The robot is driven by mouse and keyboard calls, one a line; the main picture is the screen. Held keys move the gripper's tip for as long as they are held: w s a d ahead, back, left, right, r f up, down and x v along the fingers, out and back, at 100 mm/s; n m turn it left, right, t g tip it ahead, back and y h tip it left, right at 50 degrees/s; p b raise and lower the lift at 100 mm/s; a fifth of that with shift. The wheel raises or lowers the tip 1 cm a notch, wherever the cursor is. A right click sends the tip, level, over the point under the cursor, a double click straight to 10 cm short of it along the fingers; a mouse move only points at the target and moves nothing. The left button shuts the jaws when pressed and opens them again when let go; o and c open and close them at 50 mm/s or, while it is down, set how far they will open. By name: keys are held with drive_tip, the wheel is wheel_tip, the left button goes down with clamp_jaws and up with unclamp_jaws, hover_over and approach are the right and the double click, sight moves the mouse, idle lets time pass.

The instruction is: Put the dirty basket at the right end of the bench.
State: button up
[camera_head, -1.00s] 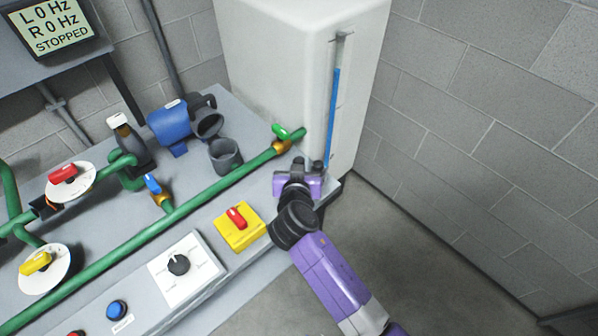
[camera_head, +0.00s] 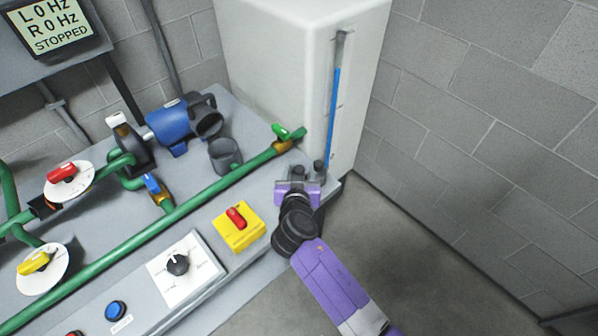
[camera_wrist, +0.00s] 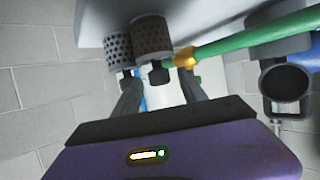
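In the wrist view, a brownish perforated basket (camera_wrist: 152,36) with a dark knob-like end stands beside a cleaner grey perforated basket (camera_wrist: 118,48); the brown one looks like the dirty one. Both are at the bench's right end, close together. My gripper (camera_wrist: 160,88) is open and empty, its two dark fingers spread apart with the brown basket's knob beyond the gap. In the head view, my purple gripper (camera_head: 297,178) is low over the right end of the bench (camera_head: 262,262). Small dark shapes by the fingers there are partly hidden, and I cannot tell them apart.
A white tank (camera_head: 285,60) with a blue level tube (camera_head: 332,115) rises just behind my gripper. A green pipe (camera_head: 200,190) runs along the bench. A yellow switch box (camera_head: 240,238) and an empty dark cup (camera_head: 225,155) are to the left. Open floor lies to the right.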

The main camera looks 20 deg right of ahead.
drive_tip(key=shift+r, duration=0.1)
drive_tip(key=shift+r+p, duration=0.15)
drive_tip(key=shift+p, duration=0.15)
drive_tip(key=b+v, duration=0.1)
drive_tip(key=v, duration=1.1)
drive_tip(key=s+f+n+y, duration=0.2)
drive_tip(key=s+f+y, duration=0.1)
drive_tip(key=s, duration=0.6)
drive_tip(key=s+f+n+y, duration=0.2)
drive_tip(key=s+f, duration=0.2)
drive_tip(key=s, duration=0.4)
drive_tip(key=s+d+r+n+t+y, duration=0.1)
drive_tip(key=s+d+r+t, duration=0.2)
drive_tip(key=s+r, duration=1.3)
drive_tip(key=shift+s, duration=0.5)
